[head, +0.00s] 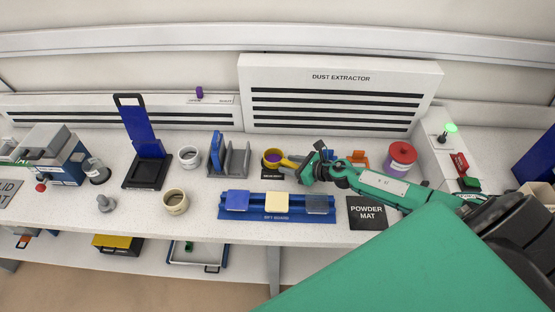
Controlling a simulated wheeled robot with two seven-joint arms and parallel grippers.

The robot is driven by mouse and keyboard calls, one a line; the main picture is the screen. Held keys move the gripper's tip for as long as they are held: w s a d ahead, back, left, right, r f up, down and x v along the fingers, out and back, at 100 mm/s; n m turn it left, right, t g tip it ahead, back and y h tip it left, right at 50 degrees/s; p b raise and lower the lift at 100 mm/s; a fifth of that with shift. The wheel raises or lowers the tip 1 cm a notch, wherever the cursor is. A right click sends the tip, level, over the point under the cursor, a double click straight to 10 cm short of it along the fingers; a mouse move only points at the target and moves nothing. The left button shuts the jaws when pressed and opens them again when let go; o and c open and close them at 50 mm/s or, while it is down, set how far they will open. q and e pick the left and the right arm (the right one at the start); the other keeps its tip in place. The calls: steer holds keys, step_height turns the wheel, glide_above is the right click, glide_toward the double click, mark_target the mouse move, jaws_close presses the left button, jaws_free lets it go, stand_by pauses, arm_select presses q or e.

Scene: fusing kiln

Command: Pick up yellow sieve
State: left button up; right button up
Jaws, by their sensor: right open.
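The yellow sieve (273,157) sits on a dark stand at the back of the bench, in front of the dust extractor. Its yellow handle (291,164) points right, toward my right gripper. My right gripper (307,165) is open, with its fingers at or very near the handle's end. I cannot tell whether they touch it or surround it. My right arm comes in from the right and covers part of the bench behind it. My left gripper is not in view.
The blue tile board (277,217) lies in front of the sieve, with the powder mat (367,213) to its right. A grey rack (236,160) stands left of the sieve. A red-lidded jar (401,158) and an orange item (357,159) are near my right arm.

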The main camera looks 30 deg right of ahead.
jaws_close()
steer(key=shift+r, duration=0.1)
